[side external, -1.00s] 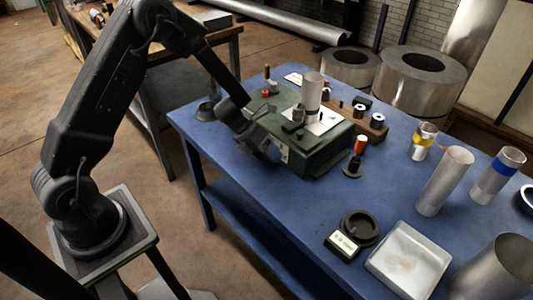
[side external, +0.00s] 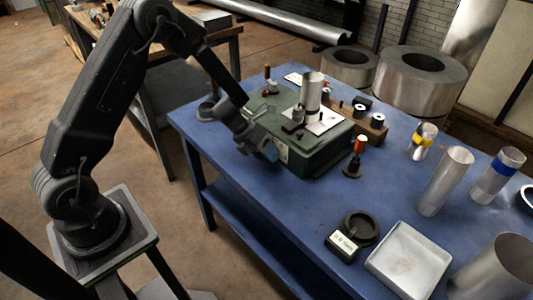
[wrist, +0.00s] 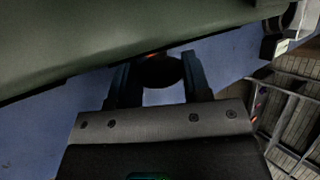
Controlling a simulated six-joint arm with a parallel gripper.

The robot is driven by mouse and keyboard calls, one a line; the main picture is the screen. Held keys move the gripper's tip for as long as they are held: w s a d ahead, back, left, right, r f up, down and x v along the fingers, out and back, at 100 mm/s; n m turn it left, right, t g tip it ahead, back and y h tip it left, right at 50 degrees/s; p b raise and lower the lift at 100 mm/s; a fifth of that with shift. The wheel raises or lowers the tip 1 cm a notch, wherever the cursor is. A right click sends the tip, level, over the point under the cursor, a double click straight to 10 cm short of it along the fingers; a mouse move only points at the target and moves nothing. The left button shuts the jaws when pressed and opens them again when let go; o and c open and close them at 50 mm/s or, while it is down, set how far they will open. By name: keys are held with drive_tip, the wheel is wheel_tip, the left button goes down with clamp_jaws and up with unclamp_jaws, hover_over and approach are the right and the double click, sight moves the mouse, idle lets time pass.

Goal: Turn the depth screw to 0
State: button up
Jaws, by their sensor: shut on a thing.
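The green machine (side external: 325,158) stands on the blue table, with a metal pipe (side external: 312,90) upright on its top plate. My gripper (side external: 270,154) is at the machine's front side, low down, near a pale label plate (side external: 281,150). In the wrist view my gripper's two fingers (wrist: 160,80) sit either side of a dark round knob (wrist: 160,70), which I take to be the depth screw. The fingers are shut on it. The green body of the machine (wrist: 90,40) fills the upper left there. The screw's scale and setting cannot be read.
A small readout box (side external: 342,244), too blurred to read, stands by a black round dish (side external: 361,228) and a pale square tray (side external: 408,262). Several pipes (side external: 445,180) stand at the right. The table's front left is clear.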

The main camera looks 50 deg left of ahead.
drive_tip(key=shift+a+f+n+t+h, duration=0.1)
drive_tip(key=shift+a+n+t+h, duration=0.15)
drive_tip(key=shift+h, duration=1)
drive_tip(key=shift+f+n+t+h, duration=0.15)
drive_tip(key=shift+n+h, duration=0.2)
drive_tip(key=shift+h, duration=0.9)
drive_tip(key=o, duration=0.9)
